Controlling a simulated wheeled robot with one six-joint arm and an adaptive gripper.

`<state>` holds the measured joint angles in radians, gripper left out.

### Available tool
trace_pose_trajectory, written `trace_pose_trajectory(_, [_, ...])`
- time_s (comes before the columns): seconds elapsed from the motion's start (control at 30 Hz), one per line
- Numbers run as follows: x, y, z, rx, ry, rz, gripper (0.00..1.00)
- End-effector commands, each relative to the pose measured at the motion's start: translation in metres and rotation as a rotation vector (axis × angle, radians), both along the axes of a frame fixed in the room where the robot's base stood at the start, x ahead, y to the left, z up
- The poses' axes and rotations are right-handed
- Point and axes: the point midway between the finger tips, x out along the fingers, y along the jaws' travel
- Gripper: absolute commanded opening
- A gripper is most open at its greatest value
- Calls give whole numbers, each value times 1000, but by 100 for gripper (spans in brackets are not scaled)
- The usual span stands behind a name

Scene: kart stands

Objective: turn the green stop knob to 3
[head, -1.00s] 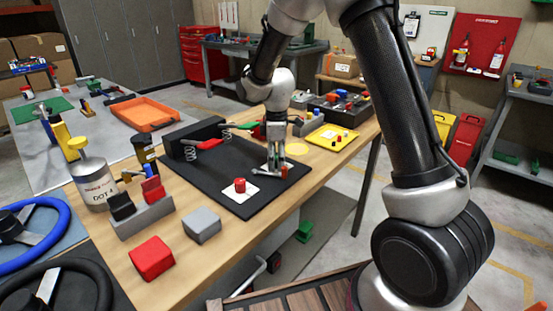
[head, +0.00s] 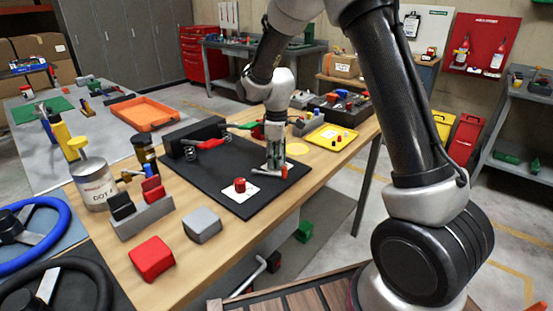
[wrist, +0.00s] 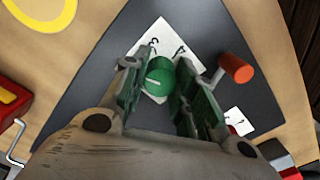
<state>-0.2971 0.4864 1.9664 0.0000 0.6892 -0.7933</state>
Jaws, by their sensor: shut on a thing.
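The green knob (wrist: 158,79) sits on a white card (wrist: 153,50) on the dark mat. In the wrist view the card shows a 3 and a 4 beyond the knob; its other marks are hidden. A short pale line is on the knob's top, and I cannot tell which number it points to. My gripper (wrist: 160,90) is shut on the knob, with a green-padded finger on each side. In the head view my gripper (head: 274,168) is down at the mat, and its fingers hide the knob.
A crank with an orange-red handle (wrist: 236,68) is close to the right finger. A red knob (head: 240,185) on another white card stands nearer on the mat (head: 205,178). A yellow tray (head: 325,138) and a black spring device (head: 190,138) lie beyond.

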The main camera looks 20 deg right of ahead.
Motion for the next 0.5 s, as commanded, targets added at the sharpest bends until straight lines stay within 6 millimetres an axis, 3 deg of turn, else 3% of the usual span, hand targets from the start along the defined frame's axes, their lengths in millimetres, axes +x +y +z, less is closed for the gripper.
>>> trace_pose_trajectory(0.5, [1,0,1,0,-1,-476,4])
